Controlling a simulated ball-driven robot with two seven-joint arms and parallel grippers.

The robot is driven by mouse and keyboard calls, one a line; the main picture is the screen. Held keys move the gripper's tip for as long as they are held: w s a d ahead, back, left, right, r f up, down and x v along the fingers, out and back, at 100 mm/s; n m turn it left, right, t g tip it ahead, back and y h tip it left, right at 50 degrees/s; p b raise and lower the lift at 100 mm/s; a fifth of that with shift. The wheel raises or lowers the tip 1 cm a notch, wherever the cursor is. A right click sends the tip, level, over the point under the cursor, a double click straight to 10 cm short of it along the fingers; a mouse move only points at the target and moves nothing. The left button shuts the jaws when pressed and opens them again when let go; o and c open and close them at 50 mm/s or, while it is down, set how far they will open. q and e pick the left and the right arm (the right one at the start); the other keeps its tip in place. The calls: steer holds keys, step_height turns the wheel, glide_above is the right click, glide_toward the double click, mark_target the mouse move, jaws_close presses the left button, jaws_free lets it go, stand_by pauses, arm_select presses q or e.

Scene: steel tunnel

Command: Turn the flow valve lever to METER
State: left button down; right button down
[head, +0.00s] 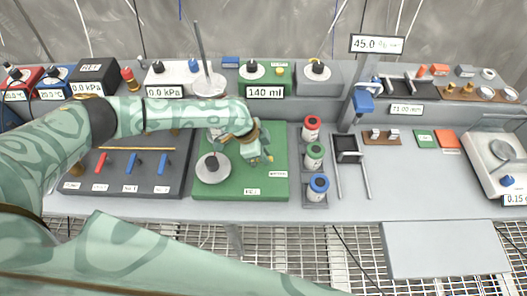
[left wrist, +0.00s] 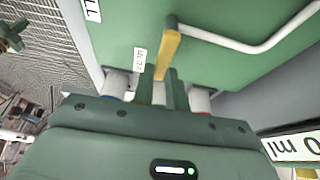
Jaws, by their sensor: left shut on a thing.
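The flow valve lever (left wrist: 168,52) is yellow and shows in the left wrist view on the green board (left wrist: 225,65), at the end of a white bent pipe (left wrist: 255,45). My left gripper (left wrist: 163,88) is shut on the lever's free end. A small white label (left wrist: 140,60) is just left of the lever; its lettering is hard to read. Another label (left wrist: 92,8), ending in "LL", is at the upper left. In the head view my left gripper (head: 256,155) is over the right part of the green board (head: 240,186) and hides the lever.
A round metal plate (head: 213,168) stands on the board, left of the gripper. Bottles with red (head: 311,128), green (head: 314,155) and blue (head: 318,187) caps stand in a rack at right. A "140 ml" display (head: 265,92) is behind. The bench front (head: 345,210) is clear.

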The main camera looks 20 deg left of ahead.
arm_select(q)
steer(key=c, duration=1.4)
jaws_free()
steer(key=p+v, duration=0.3)
steer(key=v, duration=1.3)
steer(key=shift+a+r+p, duration=0.15)
steer(key=shift+a+p, duration=0.05)
steer(key=shift+p, duration=0.1)
steer(key=shift+s, duration=0.1)
